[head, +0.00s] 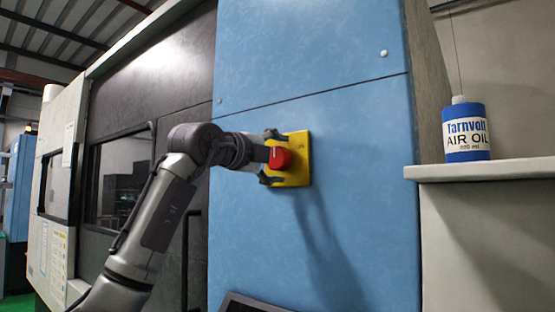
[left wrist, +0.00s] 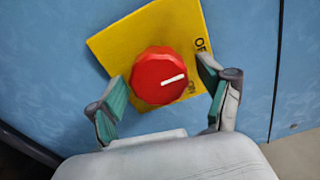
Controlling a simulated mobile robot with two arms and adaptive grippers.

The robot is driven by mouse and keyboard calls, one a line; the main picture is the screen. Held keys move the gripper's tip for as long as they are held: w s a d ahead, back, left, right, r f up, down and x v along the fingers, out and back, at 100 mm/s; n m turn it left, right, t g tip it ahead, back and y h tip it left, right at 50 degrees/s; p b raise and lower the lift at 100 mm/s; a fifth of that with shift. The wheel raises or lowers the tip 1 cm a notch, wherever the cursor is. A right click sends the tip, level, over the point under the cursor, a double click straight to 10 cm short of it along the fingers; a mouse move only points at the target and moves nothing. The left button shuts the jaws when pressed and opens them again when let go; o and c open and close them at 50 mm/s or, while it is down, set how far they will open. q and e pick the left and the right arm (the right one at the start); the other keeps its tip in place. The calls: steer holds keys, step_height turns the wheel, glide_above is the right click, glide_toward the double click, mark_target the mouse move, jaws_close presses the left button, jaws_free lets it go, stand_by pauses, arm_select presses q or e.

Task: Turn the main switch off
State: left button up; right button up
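The main switch is a red round knob (head: 280,158) on a yellow plate (head: 299,154) on the blue machine panel. My left gripper (head: 271,157) is at the switch, with one finger above and one below the knob. In the left wrist view the knob (left wrist: 159,72) lies between the two spread fingers (left wrist: 163,88). Small gaps show on both sides, and contact cannot be made out. The white mark on the knob points right, close to the "ON" label. The "OFF" label is partly hidden by a finger. My right gripper is not in view.
The blue panel (head: 310,85) is flat around the switch. A blue and white air oil bottle (head: 467,132) stands on a ledge (head: 500,170) at the right. A dark machine door with a window (head: 125,175) is at the left. A dark edge shows at the bottom (head: 250,302).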

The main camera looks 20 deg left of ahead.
arm_select(q)
steer(key=v, duration=1.2)
stand_by(0.5)
